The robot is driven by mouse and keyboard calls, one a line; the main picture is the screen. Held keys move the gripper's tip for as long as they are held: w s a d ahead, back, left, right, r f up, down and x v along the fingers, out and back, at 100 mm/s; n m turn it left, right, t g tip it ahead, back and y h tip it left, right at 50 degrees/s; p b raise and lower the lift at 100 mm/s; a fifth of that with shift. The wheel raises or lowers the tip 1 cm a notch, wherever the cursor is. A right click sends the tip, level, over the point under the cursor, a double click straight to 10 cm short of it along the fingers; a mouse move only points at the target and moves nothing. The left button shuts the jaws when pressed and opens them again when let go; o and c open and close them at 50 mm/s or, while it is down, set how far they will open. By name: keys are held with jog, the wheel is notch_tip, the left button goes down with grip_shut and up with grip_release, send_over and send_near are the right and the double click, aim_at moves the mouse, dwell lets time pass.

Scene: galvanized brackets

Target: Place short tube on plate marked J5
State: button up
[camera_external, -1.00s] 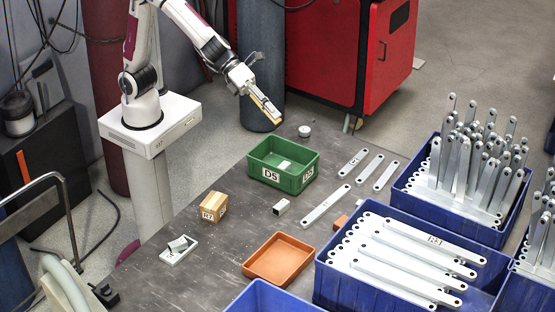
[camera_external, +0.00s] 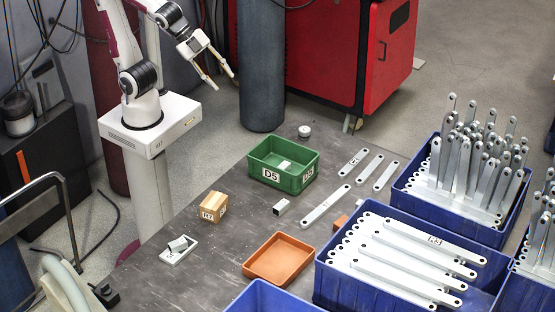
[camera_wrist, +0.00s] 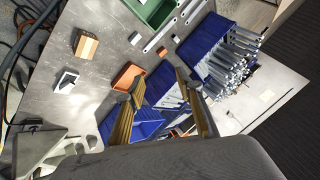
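A pale rectangular plate (camera_external: 171,258) lies at the table's near left edge, and it also shows in the wrist view (camera_wrist: 60,87). A short grey piece (camera_external: 178,243), like a short tube, rests on top of it; any marking is too small to read. Another short metal piece with a dark end (camera_external: 281,207) lies alone mid-table, so I cannot be sure which piece the task names. My gripper (camera_external: 223,82) is raised beyond the table's far left edge, away from both. Its fingers are spread and empty, also in the wrist view (camera_wrist: 160,76).
A green bin (camera_external: 264,174) marked D5 holds a small white piece. A cardboard box (camera_external: 213,207) and an orange tray (camera_external: 268,275) stand nearby. Metal bars lie right of the bin. Blue crates (camera_external: 333,284) of brackets fill the right side.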

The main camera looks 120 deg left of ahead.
jog(key=s+d+f+n+g+h, duration=0.1)
jog(key=s+d+f+n, duration=0.1)
jog(key=s, duration=0.4)
jog(key=s+d+f+n+g+h, duration=0.1)
jog(key=s+d+f+n, duration=0.1)
jog(key=s+n, duration=0.2)
jog(key=s, duration=0.3)
jog(key=shift+f+n, duration=0.15)
jog(key=shift+n, duration=0.15)
